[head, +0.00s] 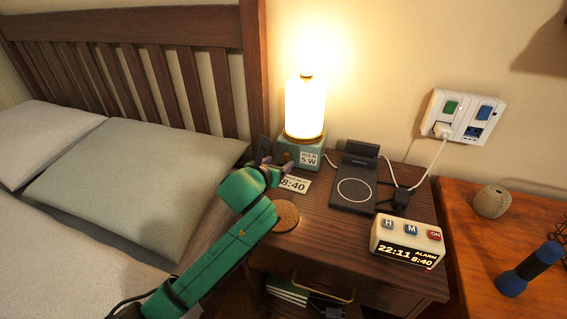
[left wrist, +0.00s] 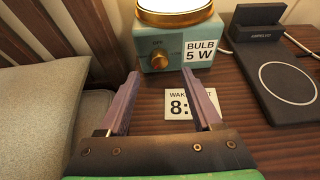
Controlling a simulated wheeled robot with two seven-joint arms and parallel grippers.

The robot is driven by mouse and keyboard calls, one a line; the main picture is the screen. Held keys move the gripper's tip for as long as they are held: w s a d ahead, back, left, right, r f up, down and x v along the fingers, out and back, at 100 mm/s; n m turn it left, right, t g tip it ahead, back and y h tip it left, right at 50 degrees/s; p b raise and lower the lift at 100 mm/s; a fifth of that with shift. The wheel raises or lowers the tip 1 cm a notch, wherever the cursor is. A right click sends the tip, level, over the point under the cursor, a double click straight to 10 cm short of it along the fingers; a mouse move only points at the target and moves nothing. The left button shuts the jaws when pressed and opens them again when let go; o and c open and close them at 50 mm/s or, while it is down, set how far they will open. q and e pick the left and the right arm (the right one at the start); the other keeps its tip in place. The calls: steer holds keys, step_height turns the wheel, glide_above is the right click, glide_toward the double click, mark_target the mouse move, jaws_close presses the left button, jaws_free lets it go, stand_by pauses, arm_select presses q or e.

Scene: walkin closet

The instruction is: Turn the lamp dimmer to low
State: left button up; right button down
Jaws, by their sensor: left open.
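The lamp (head: 305,108) stands lit at the back of the nightstand, with a bright white shade and a teal base (head: 310,148). A label on the base reads "BULB 5 W". In the left wrist view the round brass dimmer knob (left wrist: 159,60) sits on the front of the teal base (left wrist: 205,32), with faint lettering above it. My left gripper (head: 272,165) is in front of the base; in the left wrist view its two fingers (left wrist: 160,98) are apart and empty, short of the knob. The knob is hard to make out in the head view. My right gripper is out of view.
A card (head: 294,184) reading "8:40" lies below the lamp. A black charging stand (head: 354,185), a round coaster (head: 286,216) and an alarm clock (head: 407,241) share the nightstand. The bed (head: 140,150) is at left; a wall socket panel (head: 463,116) is at right.

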mark_target(285, 158)
arm_select(q)
steer(key=b+x, duration=0.1)
steer(key=x, duration=0.4)
steer(key=shift+r, duration=0.1)
jaws_close()
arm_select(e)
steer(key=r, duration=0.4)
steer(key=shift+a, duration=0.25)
